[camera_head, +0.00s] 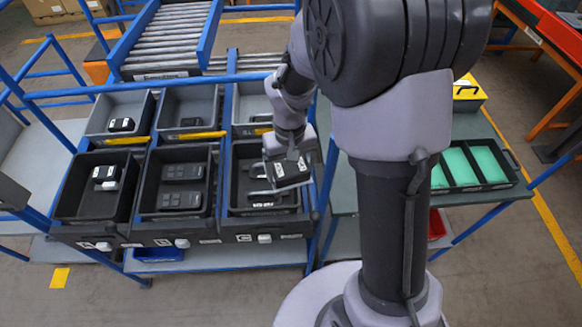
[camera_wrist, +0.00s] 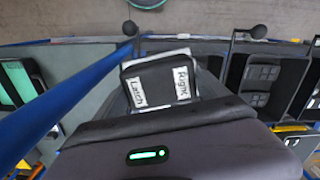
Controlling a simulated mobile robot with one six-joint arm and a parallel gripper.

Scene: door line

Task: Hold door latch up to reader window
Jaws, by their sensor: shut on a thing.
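My gripper (camera_head: 288,176) is shut on a dark door latch (camera_head: 291,170) above the front right black bin. In the wrist view the latch (camera_wrist: 160,84) shows a dark face with two white labels reading "Latch" and "Right". Light grey finger parts lie along its edge. The dark grey body below it in that view carries a small green-lit strip and hides part of the latch. I cannot pick out a reader window for certain in either view.
The front right black bin (camera_head: 236,205) holds dark parts. The front middle bin (camera_head: 145,200) holds several, and the front left bin (camera_head: 75,200) a white-labelled one. Grey bins stand behind. To the right are a green-lined tray (camera_head: 502,165) and a yellow box (camera_head: 467,92).

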